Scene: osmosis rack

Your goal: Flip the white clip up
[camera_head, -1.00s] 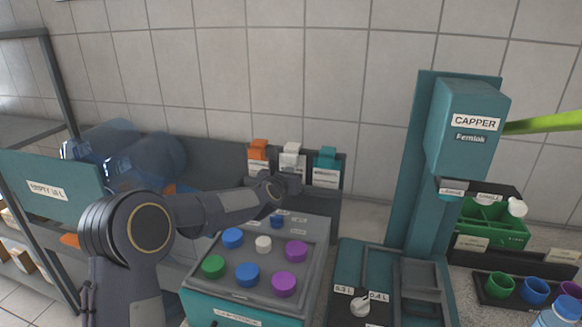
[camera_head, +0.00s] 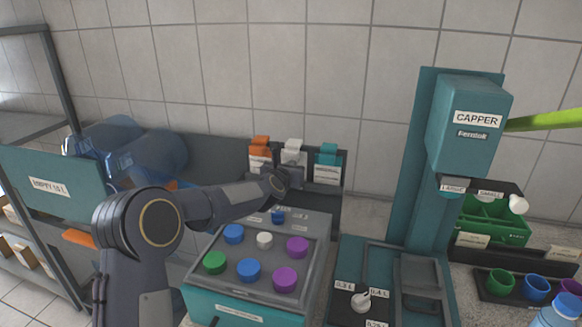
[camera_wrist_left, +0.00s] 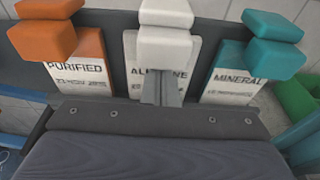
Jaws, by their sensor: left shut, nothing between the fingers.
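The white clip (camera_head: 293,145) sits at the top of the middle card, labelled "ALKALINE", on the dark rack against the wall. It also shows large at the top centre of the left wrist view (camera_wrist_left: 166,20). My left gripper (camera_wrist_left: 162,88) is shut and empty, with its fingertips just below the white clip's lower block, in front of the card. I cannot tell whether they touch the clip. In the head view the left gripper (camera_head: 295,176) is small and partly hidden by its own wrist. My right gripper is not in view.
An orange clip (camera_wrist_left: 45,35) stands left of the white one and a teal clip (camera_wrist_left: 272,38) right of it, with gaps between. Below is a panel (camera_head: 240,308) with several coloured knobs. The teal capper (camera_head: 470,125) stands to the right.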

